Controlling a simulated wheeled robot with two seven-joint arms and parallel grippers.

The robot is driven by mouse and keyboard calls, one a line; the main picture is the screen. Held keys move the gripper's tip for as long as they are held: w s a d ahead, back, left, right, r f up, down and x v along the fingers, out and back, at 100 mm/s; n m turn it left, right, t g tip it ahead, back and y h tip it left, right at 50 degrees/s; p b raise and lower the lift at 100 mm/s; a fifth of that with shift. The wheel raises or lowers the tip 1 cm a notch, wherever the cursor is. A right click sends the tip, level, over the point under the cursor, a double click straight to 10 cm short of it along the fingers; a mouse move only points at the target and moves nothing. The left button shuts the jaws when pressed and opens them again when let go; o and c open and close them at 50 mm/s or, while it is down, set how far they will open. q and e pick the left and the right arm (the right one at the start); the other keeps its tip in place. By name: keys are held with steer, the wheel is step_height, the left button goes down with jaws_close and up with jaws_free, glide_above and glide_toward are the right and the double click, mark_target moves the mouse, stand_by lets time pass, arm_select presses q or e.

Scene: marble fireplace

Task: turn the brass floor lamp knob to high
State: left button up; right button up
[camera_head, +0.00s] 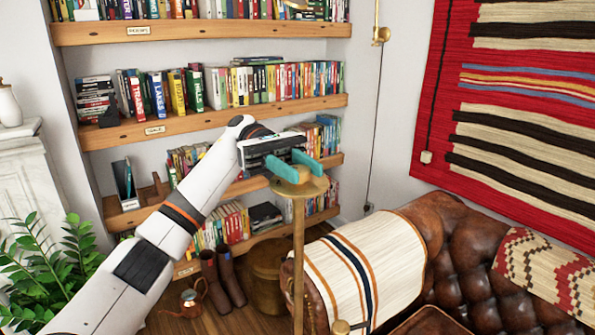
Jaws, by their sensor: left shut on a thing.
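The brass floor lamp (299,240) stands in front of the sofa's left end, its thin upright pole topped by a round brass disc (312,189). My left arm reaches in from the lower left. My left gripper (294,168), with teal fingers, is right at the top of this disc. Its fingers are shut on the small brass knob (303,174), which shows only in part between them. The fingers hide most of the knob, so its setting cannot be read. My right gripper is not in view.
A brown leather sofa (477,262) with a striped throw (366,262) stands right of the pole. Bookshelves (210,122) fill the alcove behind my arm.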

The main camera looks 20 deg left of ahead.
arm_select(q)
steer(key=shift+f, duration=0.1)
stand_by(0.3)
steer(key=o, duration=1)
steer(key=shift+d, duration=0.15)
steer(key=shift+c, duration=0.2)
